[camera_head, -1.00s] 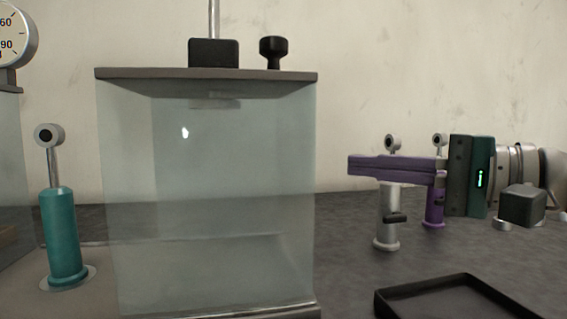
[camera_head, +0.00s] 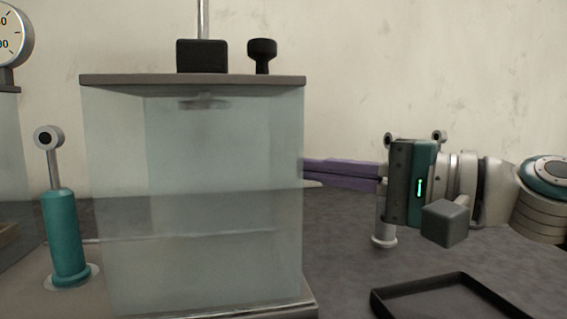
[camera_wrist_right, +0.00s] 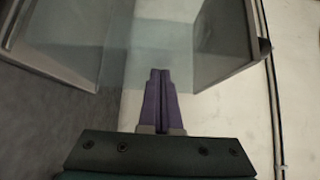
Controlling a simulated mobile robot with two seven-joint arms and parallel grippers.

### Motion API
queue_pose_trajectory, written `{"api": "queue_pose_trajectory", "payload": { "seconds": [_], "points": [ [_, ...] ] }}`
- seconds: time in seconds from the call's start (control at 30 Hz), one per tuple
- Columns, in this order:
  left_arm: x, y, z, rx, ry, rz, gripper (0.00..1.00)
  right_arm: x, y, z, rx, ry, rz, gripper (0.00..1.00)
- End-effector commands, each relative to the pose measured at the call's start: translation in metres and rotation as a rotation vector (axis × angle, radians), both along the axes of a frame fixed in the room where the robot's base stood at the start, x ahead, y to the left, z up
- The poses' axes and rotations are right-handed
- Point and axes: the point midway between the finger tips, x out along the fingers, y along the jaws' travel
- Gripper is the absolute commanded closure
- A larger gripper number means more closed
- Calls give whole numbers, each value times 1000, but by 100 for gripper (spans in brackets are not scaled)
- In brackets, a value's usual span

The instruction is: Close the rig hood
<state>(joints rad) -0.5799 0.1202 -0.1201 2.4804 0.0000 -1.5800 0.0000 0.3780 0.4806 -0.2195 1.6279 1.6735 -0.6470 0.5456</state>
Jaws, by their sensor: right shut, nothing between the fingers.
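The rig hood (camera_head: 200,150) is a clear, pale glass box with a grey top plate (camera_head: 190,80), standing left of centre in the head view. A black knob (camera_head: 262,55) stands on the top plate. My right gripper (camera_head: 308,172) has purple fingers, shut together and empty, pointing left with their tips at the hood's right edge. In the right wrist view, the shut fingers (camera_wrist_right: 160,72) point between two grey-edged parts, with clear glass (camera_wrist_right: 150,40) ahead. I cannot tell whether the tips touch the glass. My left gripper is not in view.
A teal cylinder (camera_head: 64,240) with a ringed rod end stands left of the hood. A silver cylinder (camera_head: 383,220) stands partly behind my right gripper. A black tray (camera_head: 390,307) lies at front right. A gauge (camera_head: 10,38) shows at far left. Dark tabletop is clear between hood and tray.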

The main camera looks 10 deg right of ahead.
Motion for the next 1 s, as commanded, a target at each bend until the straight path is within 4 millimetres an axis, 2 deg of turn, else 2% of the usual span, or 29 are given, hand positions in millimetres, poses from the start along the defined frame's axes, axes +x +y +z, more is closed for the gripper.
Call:
{"api": "queue_pose_trajectory", "payload": {
  "seconds": [0.03, 0.17, 0.3, 0.6, 0.8, 1.0],
  "points": [
    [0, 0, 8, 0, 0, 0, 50, -1, 11, 4, 3, 1, 7, 100],
    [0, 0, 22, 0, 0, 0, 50, -3, 43, 6, 6, 3, 8, 100],
    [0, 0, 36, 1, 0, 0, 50, -4, 85, 6, 7, 3, 9, 100],
    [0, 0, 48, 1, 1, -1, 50, -5, 160, 3, 5, 2, 7, 100],
    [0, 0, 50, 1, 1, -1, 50, -5, 188, 1, 1, 0, 5, 100],
    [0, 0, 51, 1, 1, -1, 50, -5, 198, 0, 1, 1, 4, 100]
  ]
}}
